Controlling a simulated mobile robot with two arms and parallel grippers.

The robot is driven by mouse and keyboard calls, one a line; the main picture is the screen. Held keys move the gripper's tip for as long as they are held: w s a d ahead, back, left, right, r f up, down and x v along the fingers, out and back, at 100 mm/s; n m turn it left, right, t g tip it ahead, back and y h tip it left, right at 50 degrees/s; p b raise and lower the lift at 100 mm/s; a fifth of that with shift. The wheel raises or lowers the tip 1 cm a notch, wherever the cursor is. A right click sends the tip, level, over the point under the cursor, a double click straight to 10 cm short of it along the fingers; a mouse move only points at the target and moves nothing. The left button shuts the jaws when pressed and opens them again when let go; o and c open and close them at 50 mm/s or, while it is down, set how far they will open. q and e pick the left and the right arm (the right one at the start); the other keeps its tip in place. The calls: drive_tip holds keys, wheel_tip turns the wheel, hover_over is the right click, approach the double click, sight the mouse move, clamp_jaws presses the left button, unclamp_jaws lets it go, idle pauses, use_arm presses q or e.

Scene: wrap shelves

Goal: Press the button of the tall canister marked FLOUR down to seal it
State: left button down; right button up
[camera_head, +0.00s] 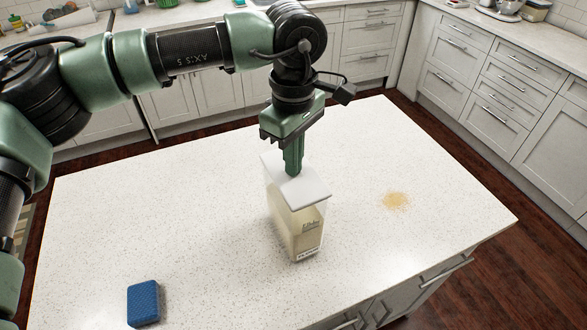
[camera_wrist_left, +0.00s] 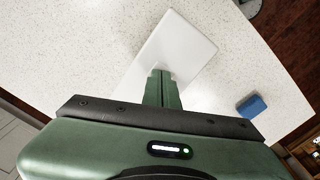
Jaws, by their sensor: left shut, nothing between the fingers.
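The tall clear canister (camera_head: 306,232) stands upright on the island, with pale flour inside and dark lettering on its front. My right gripper is not in view.
A blue sponge (camera_head: 143,303) lies at the front left of the white speckled island top (camera_head: 130,215). A tan powder spill (camera_head: 396,201) lies right of the canister. The island top around the canister is otherwise clear. Grey cabinets (camera_head: 480,90) stand behind.

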use_arm(q)
wheel_tip(320, 180, up, 8)
drive_tip(key=p, duration=0.3)
drive_tip(key=shift+f+p, duration=0.2)
drive_tip(key=shift+p, duration=0.2)
idle(0.4)
